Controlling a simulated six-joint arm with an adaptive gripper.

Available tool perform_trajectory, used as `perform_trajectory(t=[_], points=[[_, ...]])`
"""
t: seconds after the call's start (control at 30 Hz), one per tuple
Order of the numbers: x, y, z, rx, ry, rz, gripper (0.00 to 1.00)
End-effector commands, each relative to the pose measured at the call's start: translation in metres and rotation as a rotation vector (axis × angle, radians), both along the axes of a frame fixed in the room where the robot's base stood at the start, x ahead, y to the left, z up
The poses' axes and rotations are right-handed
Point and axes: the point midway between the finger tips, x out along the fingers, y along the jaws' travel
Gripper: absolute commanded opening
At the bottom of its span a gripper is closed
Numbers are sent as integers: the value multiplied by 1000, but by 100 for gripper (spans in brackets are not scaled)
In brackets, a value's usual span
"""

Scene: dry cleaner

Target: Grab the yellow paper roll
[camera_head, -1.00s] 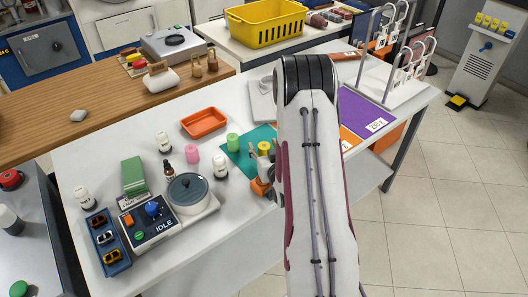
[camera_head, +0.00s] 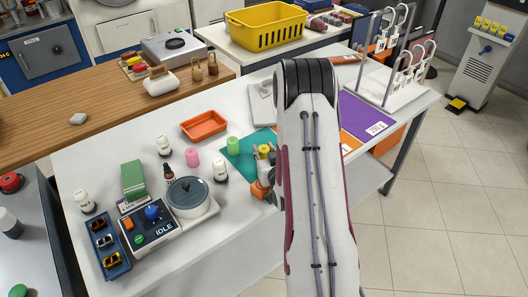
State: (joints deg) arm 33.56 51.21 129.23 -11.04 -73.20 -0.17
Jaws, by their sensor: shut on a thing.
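The yellow paper roll (camera_head: 263,149) stands on or just above the teal mat (camera_head: 237,157) near the middle of the white table. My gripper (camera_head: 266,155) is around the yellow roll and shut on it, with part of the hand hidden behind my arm. A green roll (camera_head: 233,145) stands on the mat to the left. A pink roll (camera_head: 191,157) stands further left on the bare table.
White bottles (camera_head: 220,170) and a device with a round lid (camera_head: 188,192) stand to the left. An orange tray (camera_head: 204,125) lies behind the rolls. A purple mat (camera_head: 362,120) and a white rack (camera_head: 405,82) are at the right.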

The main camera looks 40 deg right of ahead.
Motion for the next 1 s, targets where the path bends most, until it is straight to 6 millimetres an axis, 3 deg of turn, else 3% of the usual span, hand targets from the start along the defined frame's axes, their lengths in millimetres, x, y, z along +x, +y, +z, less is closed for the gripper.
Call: perform_trajectory(t=[0.37, 1.0], points=[[0, 0, 22, -1, -3, 0, 6], [0, 0, 87, 0, -3, 0, 6]])
